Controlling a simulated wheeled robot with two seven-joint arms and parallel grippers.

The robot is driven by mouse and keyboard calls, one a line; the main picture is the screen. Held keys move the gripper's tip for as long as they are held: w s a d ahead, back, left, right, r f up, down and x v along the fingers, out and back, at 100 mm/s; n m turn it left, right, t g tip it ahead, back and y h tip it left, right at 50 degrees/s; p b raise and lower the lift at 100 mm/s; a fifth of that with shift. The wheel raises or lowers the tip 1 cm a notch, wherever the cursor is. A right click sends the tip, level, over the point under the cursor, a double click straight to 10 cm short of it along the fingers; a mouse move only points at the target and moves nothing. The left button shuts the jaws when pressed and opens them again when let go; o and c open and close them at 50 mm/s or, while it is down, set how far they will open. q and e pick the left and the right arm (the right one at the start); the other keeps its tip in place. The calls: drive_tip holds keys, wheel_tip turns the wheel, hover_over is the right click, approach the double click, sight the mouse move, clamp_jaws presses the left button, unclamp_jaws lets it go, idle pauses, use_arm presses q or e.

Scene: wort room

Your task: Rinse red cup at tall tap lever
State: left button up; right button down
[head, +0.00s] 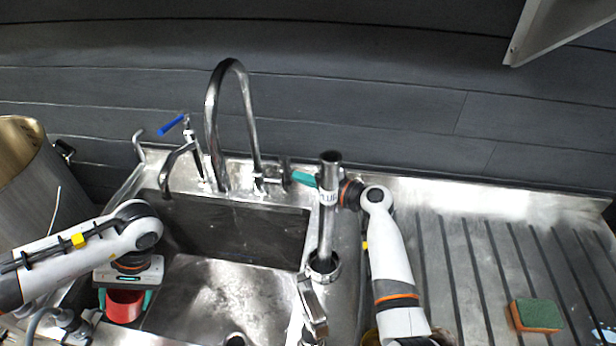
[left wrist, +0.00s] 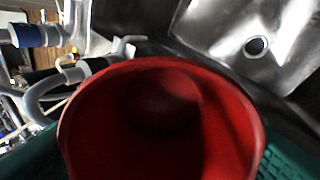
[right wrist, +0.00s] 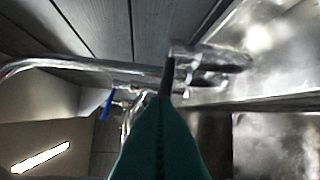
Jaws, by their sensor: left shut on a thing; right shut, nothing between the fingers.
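The red cup (head: 124,306) is held low over the left part of the sink by my left gripper (head: 126,297), with a green finger on each side. In the left wrist view the cup (left wrist: 165,120) fills the middle, its open mouth facing the camera. The tall tap (head: 212,110) arches up behind the sink, with its lever (head: 272,181) at the right of its base. My right gripper (head: 301,178) is shut and empty, its green tips just right of the lever. In the right wrist view the tips (right wrist: 162,105) reach the lever area; I cannot tell whether they touch.
A smaller tap with a blue handle (head: 173,124) stands left of the tall tap. A vertical metal pipe (head: 326,225) stands at the sink's right, in front of my right gripper. A green and orange sponge (head: 537,315) lies on the ribbed drainboard (head: 455,260). A metal pot (head: 35,190) stands left.

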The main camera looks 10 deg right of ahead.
sight(289, 181)
drive_tip(key=shift+a, duration=0.1)
use_arm(q)
drive_tip(key=shift+f+b, duration=0.45)
use_arm(e)
drive_tip(key=a, duration=0.3)
drive_tip(key=shift+s+a, duration=0.25)
drive_tip(key=shift+s, duration=0.05)
use_arm(q)
drive_tip(key=shift+d, duration=0.15)
drive_tip(key=shift+s, duration=0.1)
